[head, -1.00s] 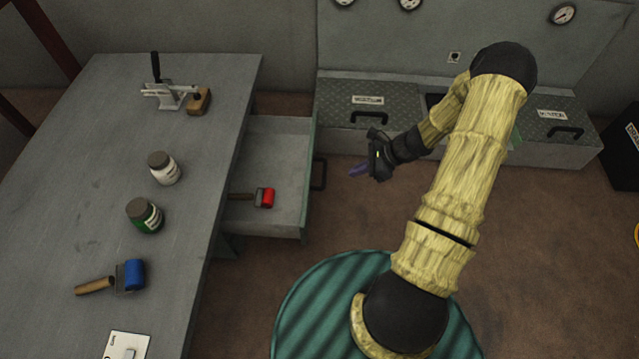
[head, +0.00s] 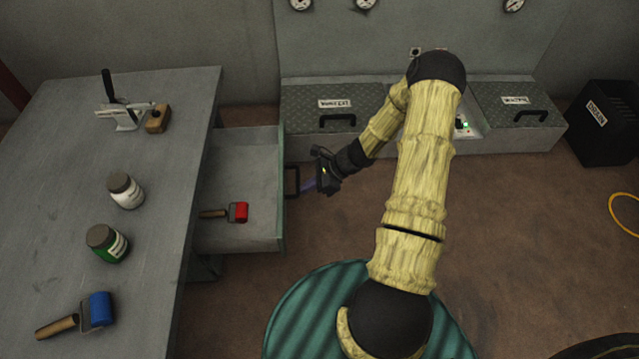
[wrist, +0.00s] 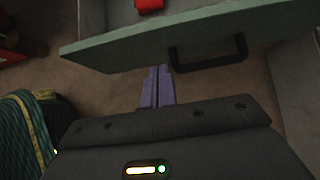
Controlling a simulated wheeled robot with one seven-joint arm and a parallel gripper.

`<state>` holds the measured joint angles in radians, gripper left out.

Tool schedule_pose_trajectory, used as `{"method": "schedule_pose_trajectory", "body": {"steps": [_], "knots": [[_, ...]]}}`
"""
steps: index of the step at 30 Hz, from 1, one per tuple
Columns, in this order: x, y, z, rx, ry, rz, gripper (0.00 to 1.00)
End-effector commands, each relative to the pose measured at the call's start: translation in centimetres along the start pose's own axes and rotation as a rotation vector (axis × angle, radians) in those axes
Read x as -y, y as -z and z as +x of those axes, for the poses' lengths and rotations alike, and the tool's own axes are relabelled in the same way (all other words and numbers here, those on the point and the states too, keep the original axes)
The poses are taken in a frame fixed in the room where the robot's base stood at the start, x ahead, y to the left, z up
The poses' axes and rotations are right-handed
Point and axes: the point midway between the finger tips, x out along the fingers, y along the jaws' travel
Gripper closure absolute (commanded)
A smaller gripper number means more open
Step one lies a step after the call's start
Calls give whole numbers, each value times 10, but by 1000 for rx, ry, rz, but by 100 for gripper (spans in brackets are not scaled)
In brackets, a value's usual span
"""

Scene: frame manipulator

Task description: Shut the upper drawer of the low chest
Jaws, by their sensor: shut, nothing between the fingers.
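The upper drawer (head: 235,222) stands pulled out from under the grey workbench, with its green-edged front facing right. Its dark handle (head: 291,182) sticks out from that front, and a roller with a red head (head: 238,212) lies inside. My gripper (head: 305,187) is shut and empty, its purple fingers just right of the handle and pointing at the drawer front. In the wrist view the shut fingers (wrist: 157,88) point at the lower edge of the drawer front (wrist: 130,50), close to the left end of the handle (wrist: 208,62). I cannot tell whether they touch.
The workbench (head: 60,225) carries a clamp (head: 122,115), two jars (head: 116,220) and a blue roller (head: 97,310). Low metal boxes (head: 335,125) line the back wall. A black bin (head: 603,122) stands at far right. The brown floor right of my arm is mostly clear.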

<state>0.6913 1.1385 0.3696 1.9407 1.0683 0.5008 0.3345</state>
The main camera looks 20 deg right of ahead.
Motion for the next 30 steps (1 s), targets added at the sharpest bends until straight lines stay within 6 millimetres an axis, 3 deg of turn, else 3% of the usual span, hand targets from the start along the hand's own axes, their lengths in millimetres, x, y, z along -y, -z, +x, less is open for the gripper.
{"method": "schedule_pose_trajectory", "body": {"steps": [1, 9, 30], "knots": [[0, 3, 13, 1, -2, -1, 100], [0, -24, 35, 0, 0, -1, 100], [2, -31, 39, 0, 10, 10, 100]]}}
